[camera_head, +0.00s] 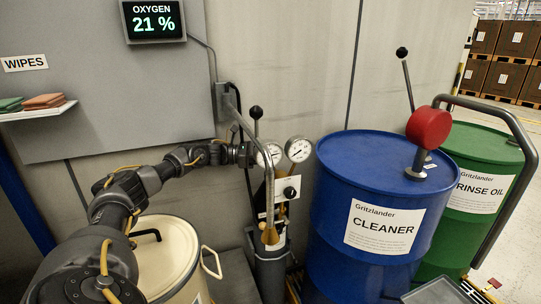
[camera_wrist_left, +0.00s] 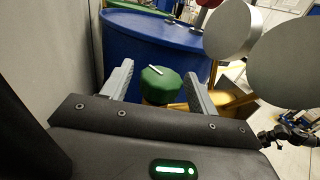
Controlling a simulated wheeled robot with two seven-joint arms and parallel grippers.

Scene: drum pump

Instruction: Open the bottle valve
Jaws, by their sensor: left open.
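In the left wrist view the bottle valve shows as a green knob (camera_wrist_left: 160,85) with a white mark on top and brass-coloured fittings (camera_wrist_left: 228,102) beside and below it. My left gripper (camera_wrist_left: 158,80) is open, its two grey fingers one on each side of the knob. Small gaps seem to show; I cannot tell whether either finger touches it. In the head view my left gripper (camera_head: 246,155) is next to the two pressure gauges (camera_head: 299,149) and hides the knob. My right gripper is not clearly seen.
A blue CLEANER drum (camera_head: 360,180) and a green RINSE OIL drum (camera_head: 480,160) stand to the right. A cream drum (camera_head: 168,262) is below my left arm. A black-knobbed lever (camera_head: 256,122) rises near the gripper. An oxygen display (camera_head: 153,20) reads 21 %.

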